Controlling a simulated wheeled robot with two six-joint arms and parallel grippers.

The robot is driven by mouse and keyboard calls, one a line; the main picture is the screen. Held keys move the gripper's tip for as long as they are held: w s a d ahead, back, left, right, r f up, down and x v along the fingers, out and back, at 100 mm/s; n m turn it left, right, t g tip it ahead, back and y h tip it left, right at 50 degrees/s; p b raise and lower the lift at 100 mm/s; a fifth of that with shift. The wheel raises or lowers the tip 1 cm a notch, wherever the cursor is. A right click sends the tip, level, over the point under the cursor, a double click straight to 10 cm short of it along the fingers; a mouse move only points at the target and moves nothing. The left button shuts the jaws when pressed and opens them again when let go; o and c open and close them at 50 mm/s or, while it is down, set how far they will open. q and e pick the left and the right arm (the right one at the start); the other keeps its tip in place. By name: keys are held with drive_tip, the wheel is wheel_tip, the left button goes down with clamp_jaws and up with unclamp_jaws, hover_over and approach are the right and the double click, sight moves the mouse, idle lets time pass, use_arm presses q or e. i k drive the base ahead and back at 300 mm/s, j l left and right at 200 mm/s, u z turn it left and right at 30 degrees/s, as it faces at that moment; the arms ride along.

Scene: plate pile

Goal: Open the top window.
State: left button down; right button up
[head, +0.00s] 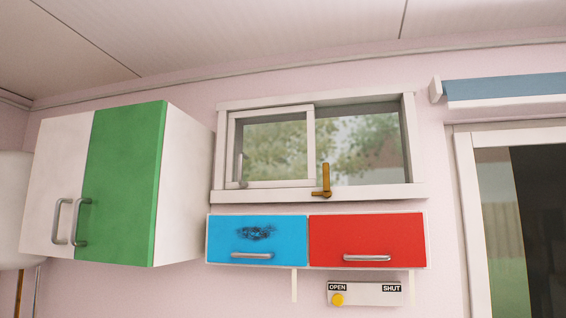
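The top window (319,195) is a wide, low, white-framed window high on the pink wall. A white-framed sash (311,145) fills its left half, with a slim grey handle (241,168) at the sash's left side. Trees show through both halves. I cannot tell whether the right half holds glass. A brown L-shaped latch (326,181) stands at the bottom middle of the window, near the sash's lower right corner, its foot pointing left. Neither of my grippers is in view.
Below the window are a blue cabinet front (235,230) and a red one (367,235). Under them is a panel (370,295) marked OPEN and SHUT, with a yellow knob (337,299) under OPEN. A white and green cupboard (125,185) juts out at left; a doorway (538,230) is at right.

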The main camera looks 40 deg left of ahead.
sight(308, 108)
drive_tip(key=u, duration=1.45)
drive_tip(key=i+l, duration=0.1)
drive_tip(key=l, duration=0.2)
drive_tip(key=i+l+z, duration=0.15)
drive_tip(key=k+l, duration=0.05)
drive_tip(key=l, duration=0.05)
